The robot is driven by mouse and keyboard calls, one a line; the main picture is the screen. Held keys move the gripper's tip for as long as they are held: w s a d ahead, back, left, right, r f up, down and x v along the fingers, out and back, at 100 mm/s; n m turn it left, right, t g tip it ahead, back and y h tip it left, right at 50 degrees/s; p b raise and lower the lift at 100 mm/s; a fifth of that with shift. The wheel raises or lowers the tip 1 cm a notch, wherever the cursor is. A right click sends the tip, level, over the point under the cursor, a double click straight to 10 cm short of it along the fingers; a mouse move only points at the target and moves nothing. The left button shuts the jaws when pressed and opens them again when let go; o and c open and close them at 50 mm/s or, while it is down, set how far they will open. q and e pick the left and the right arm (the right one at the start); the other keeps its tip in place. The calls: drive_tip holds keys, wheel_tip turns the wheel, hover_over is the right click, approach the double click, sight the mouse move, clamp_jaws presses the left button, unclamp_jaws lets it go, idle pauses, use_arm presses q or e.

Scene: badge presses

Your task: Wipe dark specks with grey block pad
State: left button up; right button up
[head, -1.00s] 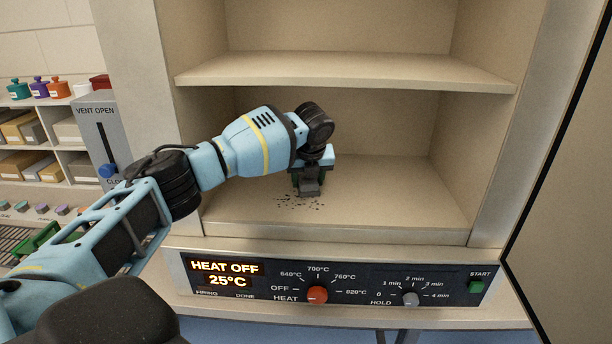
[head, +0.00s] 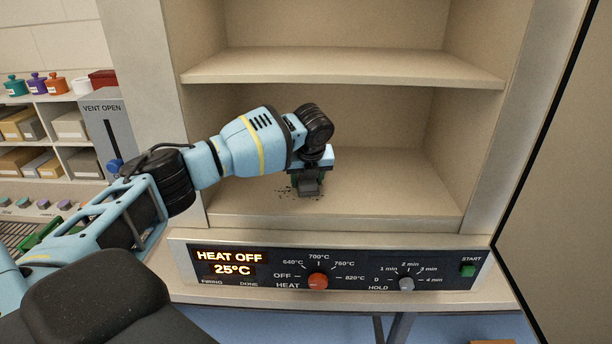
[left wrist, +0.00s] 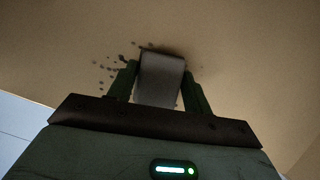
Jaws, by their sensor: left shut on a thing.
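My left gripper (head: 309,184) is inside the lower compartment, low over its floor (head: 390,194). It is shut on the grey block pad (head: 310,188), which also shows between the green fingers in the left wrist view (left wrist: 161,78). The pad is at the floor among the dark specks (head: 284,191); I cannot tell for sure whether it touches. In the left wrist view the specks (left wrist: 115,68) lie mostly left of the pad and along its far edge. Some may be hidden under it. My right gripper is not in view.
A shelf (head: 340,70) crosses above my left arm. Below the opening is a control panel (head: 330,268) with a red heat knob (head: 318,281), reading HEAT OFF, 25°C. An open door (head: 560,180) stands at the right. The compartment's right side is clear.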

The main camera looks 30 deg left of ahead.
sight(298, 189)
use_arm(q)
drive_tip(key=shift+s+d+f, duration=0.2)
drive_tip(key=shift+s+d, duration=0.1)
drive_tip(key=shift+s, duration=0.2)
drive_tip(key=shift+s+d+f, duration=0.15)
drive_tip(key=shift+s+d, duration=0.15)
drive_tip(key=shift+s, duration=0.2)
drive_tip(key=shift+s+d, duration=0.1)
drive_tip(key=shift+s, duration=0.05)
drive_tip(key=shift+s+d+r, duration=0.1)
drive_tip(key=shift+s+d, duration=0.3)
drive_tip(key=shift+s, duration=0.25)
drive_tip(key=shift+s+d+r, duration=0.1)
drive_tip(key=shift+s+d, duration=0.3)
drive_tip(key=shift+s, duration=0.25)
drive_tip(key=shift+a, duration=0.1)
